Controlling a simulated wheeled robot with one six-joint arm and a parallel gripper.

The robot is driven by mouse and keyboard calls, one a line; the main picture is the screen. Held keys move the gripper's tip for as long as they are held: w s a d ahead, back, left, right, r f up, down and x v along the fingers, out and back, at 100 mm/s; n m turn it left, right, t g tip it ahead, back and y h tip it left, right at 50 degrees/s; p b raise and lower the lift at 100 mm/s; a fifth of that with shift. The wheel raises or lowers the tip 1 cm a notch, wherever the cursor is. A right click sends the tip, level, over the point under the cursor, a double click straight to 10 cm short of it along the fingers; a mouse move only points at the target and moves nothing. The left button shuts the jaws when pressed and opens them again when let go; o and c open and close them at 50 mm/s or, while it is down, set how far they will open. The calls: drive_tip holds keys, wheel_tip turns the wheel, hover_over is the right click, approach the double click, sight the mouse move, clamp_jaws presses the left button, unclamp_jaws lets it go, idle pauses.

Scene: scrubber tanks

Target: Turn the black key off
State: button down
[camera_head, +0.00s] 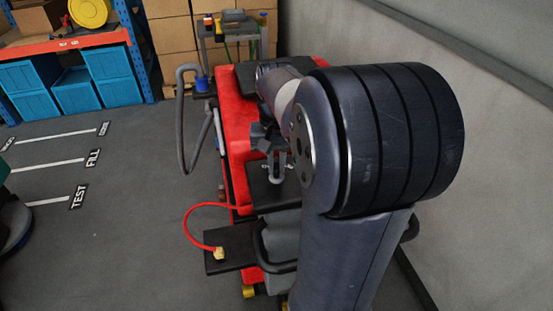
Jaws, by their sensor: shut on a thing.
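My gripper (276,165) is low over a black panel (262,192) on the red scrubber machine (238,125). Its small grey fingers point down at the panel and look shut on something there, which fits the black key. The key itself is too small and too covered by the fingers to make out, so I cannot tell which way it is turned. My arm hides much of the machine's right side.
A red hose (196,222) curves to a yellow fitting on a black plate at the machine's left. A grey hose (180,125) hangs farther back. Blue bins (76,88) and cardboard boxes (172,36) stand behind.

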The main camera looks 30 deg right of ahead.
sight(277, 166)
drive_tip(key=shift+n, duration=1.1)
drive_tip(key=c, duration=1.5)
unclamp_jaws()
drive_tip(key=shift+o, duration=0.2)
drive_tip(key=shift+r, duration=0.1)
wheel_tip(277, 166, up, 11)
drive_tip(key=shift+f, duration=0.3)
